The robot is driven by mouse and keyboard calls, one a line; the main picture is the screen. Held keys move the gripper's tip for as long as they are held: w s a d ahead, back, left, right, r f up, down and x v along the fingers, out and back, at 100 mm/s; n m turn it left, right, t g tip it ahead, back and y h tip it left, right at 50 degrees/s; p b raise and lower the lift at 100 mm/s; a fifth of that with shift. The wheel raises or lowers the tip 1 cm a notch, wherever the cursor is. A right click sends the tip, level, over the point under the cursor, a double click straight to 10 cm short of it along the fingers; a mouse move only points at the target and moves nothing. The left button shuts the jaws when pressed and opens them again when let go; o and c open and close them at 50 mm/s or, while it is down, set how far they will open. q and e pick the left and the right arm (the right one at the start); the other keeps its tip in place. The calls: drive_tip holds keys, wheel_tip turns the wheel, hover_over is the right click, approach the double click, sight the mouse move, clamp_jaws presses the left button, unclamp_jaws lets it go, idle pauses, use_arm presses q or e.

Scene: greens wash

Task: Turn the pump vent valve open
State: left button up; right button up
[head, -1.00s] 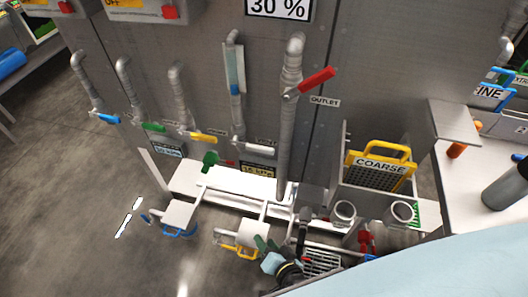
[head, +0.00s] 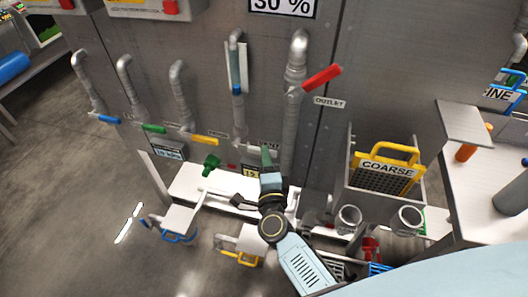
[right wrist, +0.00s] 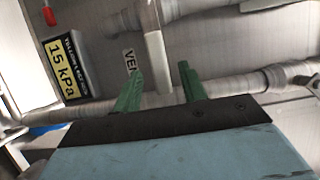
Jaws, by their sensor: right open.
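The vent valve's white lever (right wrist: 156,62) shows in the right wrist view beside a partly hidden label reading "VEN" (right wrist: 129,62). My right gripper (right wrist: 160,80) is open, with one green finger on each side of the lever in that picture. I cannot tell whether either finger touches it. In the head view my right gripper (head: 266,157) is in front of the vent valve at the lower pipes and hides most of its lever. My left gripper is not in view.
A red outlet lever (head: 321,77) is on the thick pipe just right of my gripper. Blue, green and yellow (head: 207,139) levers are to the left. A yellow-handled COARSE basket (head: 384,172) stands at right. A 15 kPa gauge plate (right wrist: 63,64) is near the valve.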

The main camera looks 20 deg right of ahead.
drive_tip(key=shift+x, duration=1.8)
clamp_jaws()
